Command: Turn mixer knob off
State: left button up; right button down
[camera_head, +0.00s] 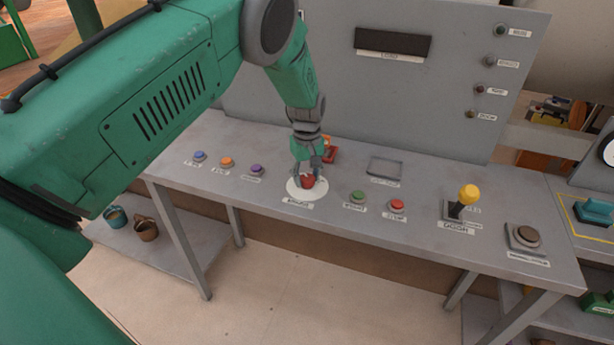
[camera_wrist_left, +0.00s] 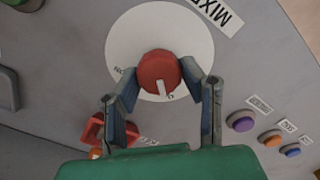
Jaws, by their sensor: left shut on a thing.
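The mixer knob (camera_head: 307,181) is red and sits on a white round dial (camera_head: 294,190) on the grey console. In the left wrist view the knob (camera_wrist_left: 158,72) shows a white pointer mark, aimed toward the bottom of the picture, on the white dial (camera_wrist_left: 125,50) beside a label that reads "MIX…". My left gripper (camera_head: 307,172) reaches down from above and is shut on the knob. In the wrist view its two fingers (camera_wrist_left: 160,80) touch the knob's left and right sides. My right gripper is in neither view.
Blue, orange and purple buttons (camera_head: 257,170) lie left of the dial. Green and red buttons (camera_head: 397,205) lie right of it, then a yellow-topped lever (camera_head: 469,194) and a brown button (camera_head: 527,236). A red-and-orange control (camera_head: 329,153) stands close behind the gripper.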

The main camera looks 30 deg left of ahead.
aim_at(308, 177)
pick_arm(q)
jog(key=shift+s+d+f, duration=0.2)
jog(key=shift+s+f, duration=0.1)
jog(key=shift+f, duration=0.05)
jog(key=o, duration=1.1)
jog(key=shift+o, duration=0.2)
jog(key=shift+w+r, duration=0.1)
jog(key=shift+w, duration=0.1)
jog(key=shift+w+r, duration=0.1)
jog(key=shift+r, duration=0.5)
notch_tip(308, 177, up, 11)
jog(key=shift+f, duration=0.15)
